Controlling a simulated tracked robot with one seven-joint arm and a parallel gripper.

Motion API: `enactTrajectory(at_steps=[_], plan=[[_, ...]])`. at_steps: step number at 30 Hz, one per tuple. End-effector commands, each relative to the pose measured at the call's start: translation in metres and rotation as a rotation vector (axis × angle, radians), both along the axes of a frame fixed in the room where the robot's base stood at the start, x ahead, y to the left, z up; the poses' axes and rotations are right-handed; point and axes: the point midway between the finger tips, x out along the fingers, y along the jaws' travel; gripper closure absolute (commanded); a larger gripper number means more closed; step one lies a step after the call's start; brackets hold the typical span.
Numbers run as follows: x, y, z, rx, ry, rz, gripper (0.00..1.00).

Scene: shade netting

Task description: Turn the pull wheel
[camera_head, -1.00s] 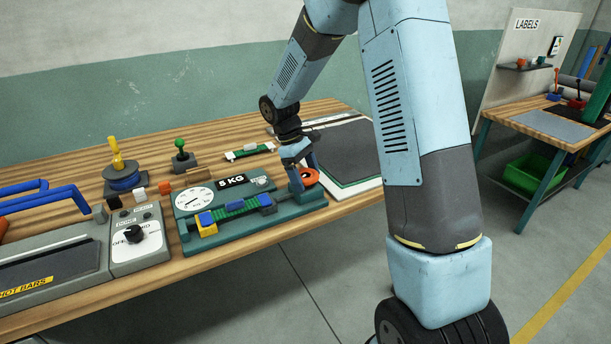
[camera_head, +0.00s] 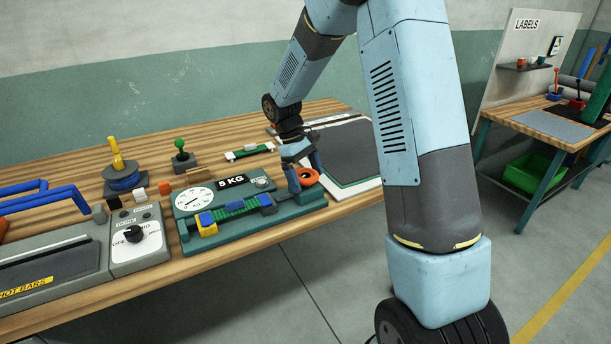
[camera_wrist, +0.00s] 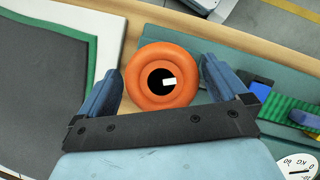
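The pull wheel is an orange ring (camera_head: 309,181) at the right end of the teal tester base (camera_head: 300,211). In the wrist view the wheel (camera_wrist: 141,86) has a black centre with a small white mark. My gripper (camera_head: 306,176) points down at the wheel, partly covering it in the head view. In the wrist view my gripper (camera_wrist: 160,72) is open, with one blue finger on each side of the wheel. Small gaps show between the fingers and the rim. How far the fingertips reach down beside it is hard to tell.
On the tester are a round dial (camera_head: 194,202), a "5 KG" label (camera_head: 231,181) and a green strap (camera_head: 237,206). A grey mat (camera_head: 345,150) lies behind the wheel. A spool (camera_head: 124,180) and a heat sealer (camera_head: 50,262) stand left. The bench's front edge is close to the wheel.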

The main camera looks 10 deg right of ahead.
Motion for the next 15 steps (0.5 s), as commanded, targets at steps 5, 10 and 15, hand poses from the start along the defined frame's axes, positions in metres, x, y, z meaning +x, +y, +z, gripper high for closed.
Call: enactTrajectory(at_steps=[5,10,15], plan=[[0.0,0.0,0.0,0.001,0.001,0.001,0.0],[0.003,0.003,0.008,0.001,-0.002,0.0,0.0],[0.011,0.01,0.032,0.001,-0.003,0.0,0.0]])
